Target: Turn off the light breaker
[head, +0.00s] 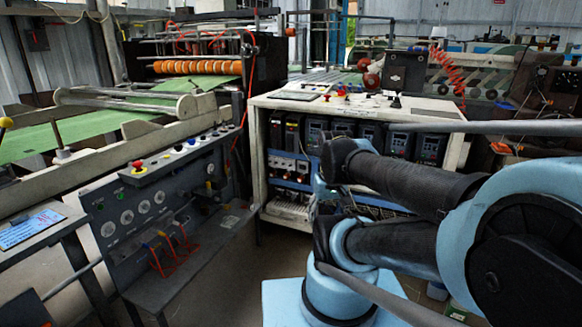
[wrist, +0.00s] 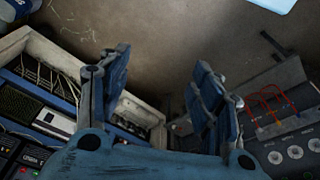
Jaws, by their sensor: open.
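An open electrical cabinet (head: 262,190) stands in the middle of the head view, with drives and switchgear on its shelves. A row of small light-coloured breaker-like modules (head: 289,164) sits on its left side; I cannot tell which is the light breaker or its lever position. My gripper (wrist: 160,88) is open and empty in the wrist view, its two blue fingers spread apart over the floor. The cabinet's shelves (wrist: 62,122) show tilted at left in that view, apart from the fingers. In the head view my arm reaches in front of the cabinet's right part and hides some of it.
A grey control panel (head: 150,205) with gauges, knobs and red hoses stands left of the cabinet; it also shows at right in the wrist view (wrist: 290,150). Some floor (head: 285,245) is free between them. A machine with orange rollers (head: 197,67) stands behind.

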